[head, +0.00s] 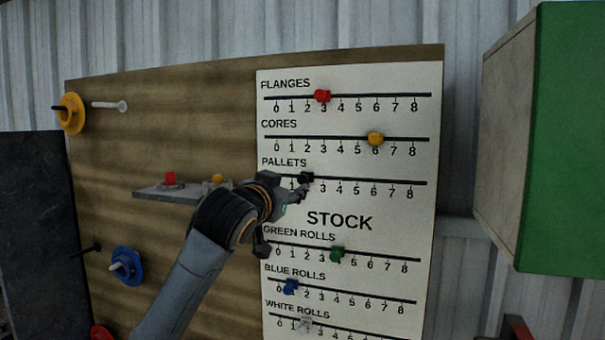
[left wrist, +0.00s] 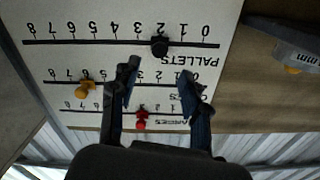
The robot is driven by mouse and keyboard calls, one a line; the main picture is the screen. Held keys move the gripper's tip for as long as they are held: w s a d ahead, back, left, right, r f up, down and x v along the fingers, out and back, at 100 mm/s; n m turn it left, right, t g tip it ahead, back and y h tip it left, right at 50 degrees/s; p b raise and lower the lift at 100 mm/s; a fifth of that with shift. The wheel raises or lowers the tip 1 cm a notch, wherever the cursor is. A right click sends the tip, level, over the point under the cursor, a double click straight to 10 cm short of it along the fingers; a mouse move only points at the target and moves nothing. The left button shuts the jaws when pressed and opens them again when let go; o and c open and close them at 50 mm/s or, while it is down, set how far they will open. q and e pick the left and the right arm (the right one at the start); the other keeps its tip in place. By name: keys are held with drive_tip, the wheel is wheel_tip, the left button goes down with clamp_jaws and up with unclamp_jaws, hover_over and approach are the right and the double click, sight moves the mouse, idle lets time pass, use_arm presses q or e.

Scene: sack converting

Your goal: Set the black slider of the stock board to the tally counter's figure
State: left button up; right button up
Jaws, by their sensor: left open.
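The white stock board (head: 350,205) hangs on a brown wooden panel. Its black slider (head: 306,177) sits on the PALLETS rail at about the 2 mark. It also shows in the left wrist view (left wrist: 159,46), again at about 2. My left gripper (head: 300,192) is in front of the PALLETS row, close to the black slider. In the left wrist view its two fingers (left wrist: 160,80) are spread with nothing between them, and the slider appears just beyond the tips. I cannot make out a tally counter's figure in either view. My right gripper is not in view.
Other sliders include red (head: 322,96) at 3 and yellow (head: 375,139) at 6, above, and green (head: 337,254), below. A grey shelf (head: 150,191) with red and yellow items is partly behind my left arm. A green-sided box (head: 560,140) is at right.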

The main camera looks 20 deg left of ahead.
sight(302, 180)
use_arm(q)
drive_tip(key=w+p, duration=0.2)
drive_tip(key=w, duration=0.2)
drive_tip(key=w+p, duration=0.2)
drive_tip(key=w, duration=0.3)
drive_tip(key=shift+d+r, duration=0.1)
drive_tip(key=shift+d, duration=0.1)
drive_tip(key=shift+w, duration=0.35)
clamp_jaws()
